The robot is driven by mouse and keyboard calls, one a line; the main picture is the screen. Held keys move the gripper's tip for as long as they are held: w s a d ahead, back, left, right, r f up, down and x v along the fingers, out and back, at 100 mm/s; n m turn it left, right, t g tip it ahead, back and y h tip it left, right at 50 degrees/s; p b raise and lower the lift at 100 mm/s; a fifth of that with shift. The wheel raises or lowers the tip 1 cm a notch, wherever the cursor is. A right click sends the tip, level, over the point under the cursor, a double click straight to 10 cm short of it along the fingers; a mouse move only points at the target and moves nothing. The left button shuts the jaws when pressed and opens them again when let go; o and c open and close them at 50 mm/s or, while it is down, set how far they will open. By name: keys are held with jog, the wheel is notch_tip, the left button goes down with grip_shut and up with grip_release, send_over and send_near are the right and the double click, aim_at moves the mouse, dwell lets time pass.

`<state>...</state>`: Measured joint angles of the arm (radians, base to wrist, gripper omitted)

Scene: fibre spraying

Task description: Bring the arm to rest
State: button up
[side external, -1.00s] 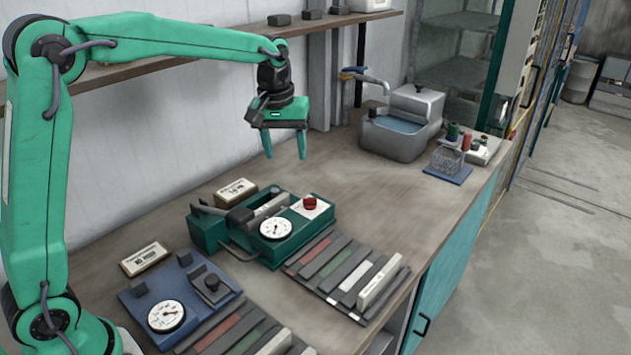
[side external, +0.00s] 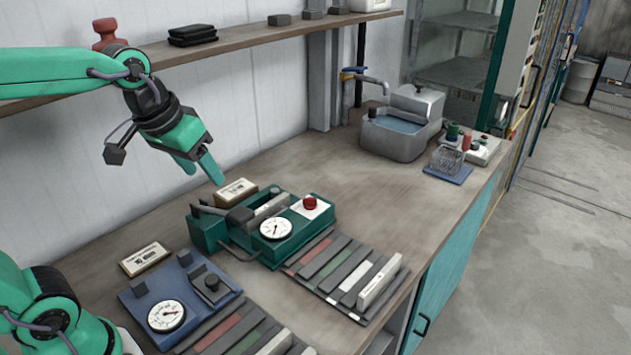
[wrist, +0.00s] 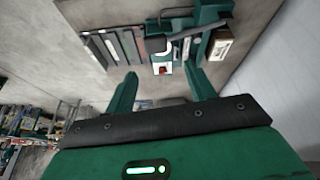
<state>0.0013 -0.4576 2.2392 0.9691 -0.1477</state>
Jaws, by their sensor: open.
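My gripper (side external: 200,170) hangs in the air at the left of the side view, above the back of the bench and near the wall. Its two green fingers point down and to the right, are apart and hold nothing. They also show spread in the wrist view (wrist: 165,90). The fingertips look close to a small labelled box (side external: 236,190) in the side view, but I cannot tell the height between them. The green device with a dial (side external: 270,232) stands on the bench to the right of the gripper.
A blue device with a dial (side external: 180,300) and another labelled box (side external: 144,259) are at the front left. Rows of flat strips (side external: 335,270) lie along the front. A shelf (side external: 215,50) runs along the wall behind. A basin (side external: 402,130) stands at the back. The bench middle (side external: 340,190) is clear.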

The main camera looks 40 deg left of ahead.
jog(key=s+f+m+t, duration=0.1)
jog(key=s+f, duration=0.2)
jog(key=s, duration=0.3)
jog(key=shift+s+m, duration=0.3)
jog(key=shift+s, duration=0.05)
